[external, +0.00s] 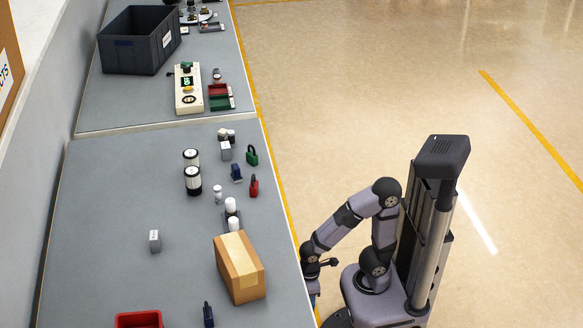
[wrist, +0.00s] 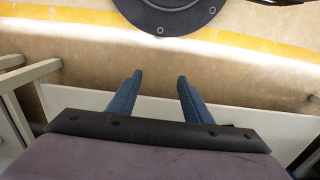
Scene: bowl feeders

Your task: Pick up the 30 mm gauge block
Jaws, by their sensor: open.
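My gripper (wrist: 158,78) is open, with two blue fingers apart and nothing between them in the wrist view. In the external view the end of my arm (external: 311,262) is at the right edge of the near table, beside the cardboard box; its fingers are mostly hidden. A small grey block (external: 154,240) stands alone on the left part of the near table. Another grey block (external: 225,150) is farther back among small parts. Either may be the 30 mm gauge block; size markings are too small to read. Both are well away from my gripper.
A cardboard box (external: 239,267) stands between my arm and the lone grey block. Black-and-white cylinders (external: 192,181), padlocks (external: 253,186) and a red bin (external: 139,320) are on the near table (external: 95,210). The wrist view shows floor (wrist: 240,70) and table-frame bars (wrist: 22,75).

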